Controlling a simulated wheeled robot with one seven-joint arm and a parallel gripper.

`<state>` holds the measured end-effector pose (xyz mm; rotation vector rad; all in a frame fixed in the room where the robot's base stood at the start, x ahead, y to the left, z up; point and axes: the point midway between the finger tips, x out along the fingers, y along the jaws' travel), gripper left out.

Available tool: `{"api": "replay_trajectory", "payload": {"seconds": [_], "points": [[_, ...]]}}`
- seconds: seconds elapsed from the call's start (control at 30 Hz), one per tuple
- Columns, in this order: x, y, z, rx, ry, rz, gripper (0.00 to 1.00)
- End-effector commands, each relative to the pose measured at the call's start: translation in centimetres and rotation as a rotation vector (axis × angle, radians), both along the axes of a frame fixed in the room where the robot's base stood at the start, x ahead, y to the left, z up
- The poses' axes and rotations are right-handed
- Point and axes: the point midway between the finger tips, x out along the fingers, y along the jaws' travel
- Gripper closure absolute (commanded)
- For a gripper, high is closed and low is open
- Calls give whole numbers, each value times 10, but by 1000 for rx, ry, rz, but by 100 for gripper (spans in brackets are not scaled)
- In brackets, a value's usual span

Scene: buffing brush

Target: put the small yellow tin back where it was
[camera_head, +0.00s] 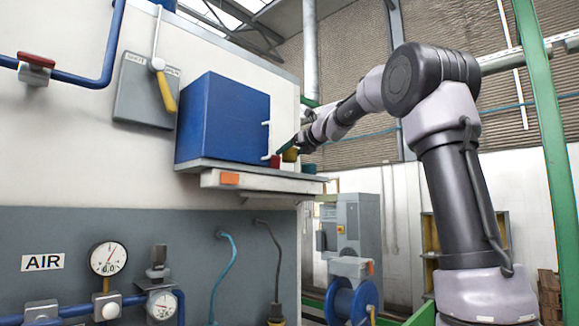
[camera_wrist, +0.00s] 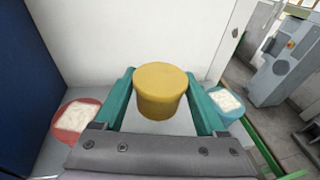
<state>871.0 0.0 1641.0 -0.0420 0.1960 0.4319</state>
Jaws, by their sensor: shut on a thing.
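The small yellow tin (camera_wrist: 161,88) is held upright between the two green fingers of my gripper (camera_wrist: 161,95) in the wrist view.
A red tin (camera_wrist: 78,120) with a pale top stands left of my gripper. A teal tin (camera_wrist: 226,104) with a pale top stands to its right. The blue box (camera_head: 225,118) fills much of the shelf. A grey machine (camera_head: 352,235) stands on the floor beyond.

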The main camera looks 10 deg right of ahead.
Motion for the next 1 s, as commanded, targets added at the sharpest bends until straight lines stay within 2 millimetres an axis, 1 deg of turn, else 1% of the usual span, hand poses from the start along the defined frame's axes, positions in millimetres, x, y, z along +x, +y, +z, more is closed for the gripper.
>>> {"api": "replay_trajectory", "payload": {"seconds": [0.2, 0.3, 0.7, 0.73, 0.77, 0.8, 1.0], "points": [[0, -1, -32, 0, 2, -1, 86], [0, -1, -40, 0, 0, -3, 86], [0, -1, -44, 0, 0, -2, 86], [0, -1, -44, 0, 0, -2, 15], [0, -1, -44, 0, 0, -2, 4], [0, -1, -44, 0, 0, -2, 0], [0, -1, -44, -1, -1, -2, 0]]}}
